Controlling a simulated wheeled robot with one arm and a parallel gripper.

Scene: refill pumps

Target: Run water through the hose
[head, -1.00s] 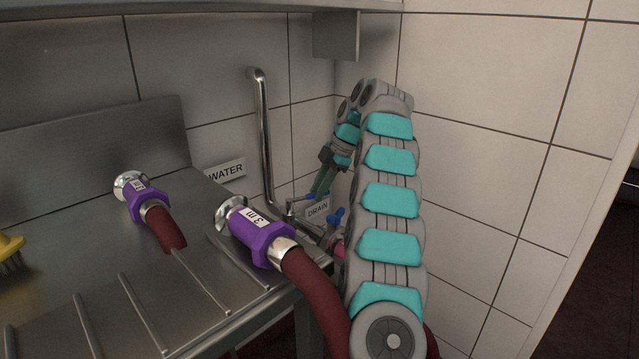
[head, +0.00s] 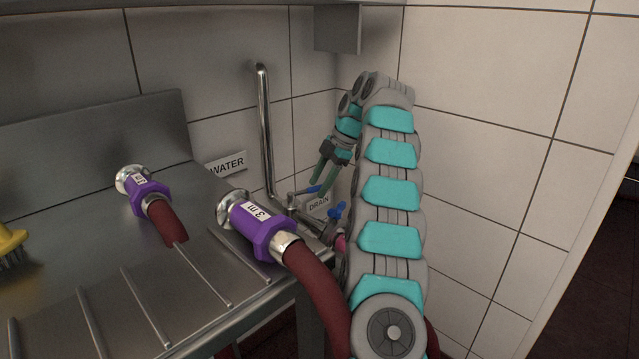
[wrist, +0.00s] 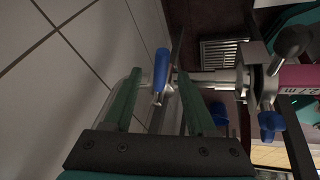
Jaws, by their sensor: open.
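The water pipe (head: 264,130) runs down the tiled wall beside the WATER sign (head: 226,165). At its lower end is a valve with a blue lever (head: 309,190). My gripper (head: 321,183) is open beside this lever. In the wrist view, the lever (wrist: 161,70) shows between the two green fingers (wrist: 150,95), with visible gaps on both sides. A pink hose coupling (wrist: 301,79), labelled 2.7 m, is at the right of the wrist view, attached to the metal fitting. Near it is another blue lever (wrist: 271,122). The fitting is partly hidden by my arm in the head view.
Two purple hose couplings lie on the steel counter: one labelled 3 m (head: 262,226), one further left (head: 146,193). A yellow brush (head: 10,243) is at the left edge. A floor grate (wrist: 222,52) shows in the wrist view.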

